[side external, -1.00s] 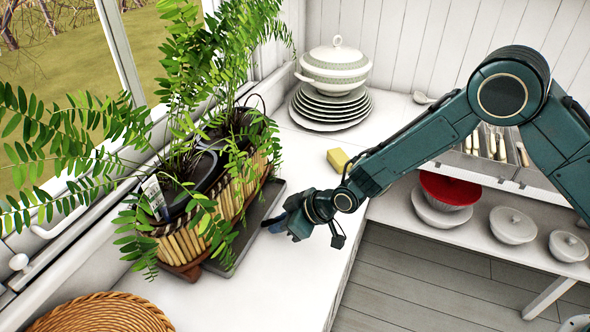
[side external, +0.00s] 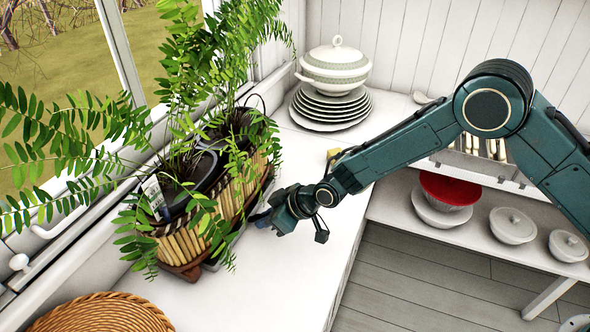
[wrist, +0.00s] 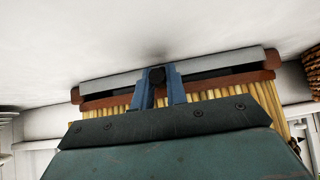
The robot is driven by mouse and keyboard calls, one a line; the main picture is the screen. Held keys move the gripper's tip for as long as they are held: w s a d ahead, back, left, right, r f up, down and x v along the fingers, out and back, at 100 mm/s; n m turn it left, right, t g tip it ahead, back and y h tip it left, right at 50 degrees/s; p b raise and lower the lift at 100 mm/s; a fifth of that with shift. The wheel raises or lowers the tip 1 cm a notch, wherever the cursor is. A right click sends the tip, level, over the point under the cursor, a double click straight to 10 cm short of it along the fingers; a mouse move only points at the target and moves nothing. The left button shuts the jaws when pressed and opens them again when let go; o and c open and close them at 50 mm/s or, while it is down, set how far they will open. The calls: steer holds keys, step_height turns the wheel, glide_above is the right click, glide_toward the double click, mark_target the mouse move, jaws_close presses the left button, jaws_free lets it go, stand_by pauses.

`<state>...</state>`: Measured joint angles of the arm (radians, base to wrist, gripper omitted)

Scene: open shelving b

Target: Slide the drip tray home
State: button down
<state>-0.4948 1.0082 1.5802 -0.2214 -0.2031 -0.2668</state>
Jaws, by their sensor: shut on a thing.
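The grey drip tray (side external: 213,263) lies on the white counter under the wicker planter (side external: 183,245). Only a narrow strip along its near side shows in the side view. In the wrist view the tray's grey edge (wrist: 222,63) runs across, just outside the planter's brown base rail (wrist: 265,75). My gripper (side external: 262,217) is at the middle of that edge. Its blue fingers (wrist: 157,78) are shut on a small black knob (wrist: 156,75) on the tray. Leaves and the planter hide the rest of the tray.
The counter in front of the tray is clear.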

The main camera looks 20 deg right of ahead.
steer(key=shift+w+a, duration=0.75)
steer(key=c, duration=1.4)
jaws_free()
steer(key=shift+s+d+r, duration=0.1)
steer(key=v, duration=1.3)
steer(key=shift+r, duration=0.15)
steer(key=shift+s+d, duration=0.1)
steer(key=shift+s, duration=0.05)
